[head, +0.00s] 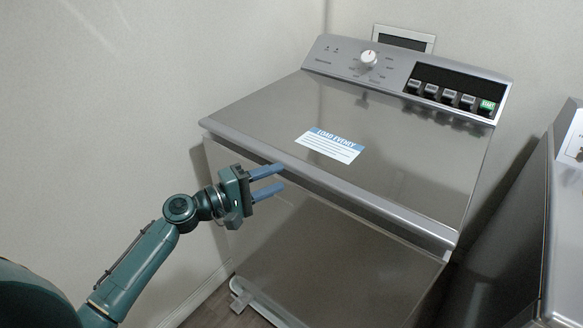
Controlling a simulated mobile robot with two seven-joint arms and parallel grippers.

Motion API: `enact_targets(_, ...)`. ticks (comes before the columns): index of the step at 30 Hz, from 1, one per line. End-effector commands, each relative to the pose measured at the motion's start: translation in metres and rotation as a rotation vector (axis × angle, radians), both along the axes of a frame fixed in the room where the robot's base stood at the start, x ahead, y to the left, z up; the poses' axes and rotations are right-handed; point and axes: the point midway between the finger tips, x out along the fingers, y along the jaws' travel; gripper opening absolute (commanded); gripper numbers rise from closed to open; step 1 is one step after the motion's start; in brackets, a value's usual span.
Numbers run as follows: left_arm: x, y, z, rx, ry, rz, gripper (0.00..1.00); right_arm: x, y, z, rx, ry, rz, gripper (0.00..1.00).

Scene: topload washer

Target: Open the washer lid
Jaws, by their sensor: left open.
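The topload washer (330,250) is a grey metal box standing in front of me. Its lid (400,140) lies flat and closed on top, with a blue and white label (329,145) on it. My left gripper (275,180) is open and empty at the washer's front, left of the middle. Its two blue-grey fingers point right, one above the other, close to the lid's front edge (330,185). I cannot tell whether the upper finger touches that edge. My right gripper is not in view.
A control panel (340,60) with a white knob (368,58), dark buttons and a green start button (487,105) rises at the back. Walls stand behind and to the left. Another grey appliance (566,230) stands at the right, across a narrow gap.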

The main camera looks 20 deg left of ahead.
Motion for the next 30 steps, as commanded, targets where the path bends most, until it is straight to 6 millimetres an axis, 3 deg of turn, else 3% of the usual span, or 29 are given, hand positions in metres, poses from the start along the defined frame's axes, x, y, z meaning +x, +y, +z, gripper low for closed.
enact_targets(3,0.017,-0.016,0.003,-0.003,0.0,-0.001,0.41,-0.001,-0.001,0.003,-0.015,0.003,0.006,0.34)
enact_targets(9,0.034,-0.031,0.001,-0.001,-0.001,0.0,0.41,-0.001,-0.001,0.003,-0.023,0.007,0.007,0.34)
enact_targets(20,0.038,-0.035,-0.001,0.0,0.0,0.0,0.41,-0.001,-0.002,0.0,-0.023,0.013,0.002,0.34)
enact_targets(30,0.037,-0.035,0.0,0.0,0.0,0.0,0.15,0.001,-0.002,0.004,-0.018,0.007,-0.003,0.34)
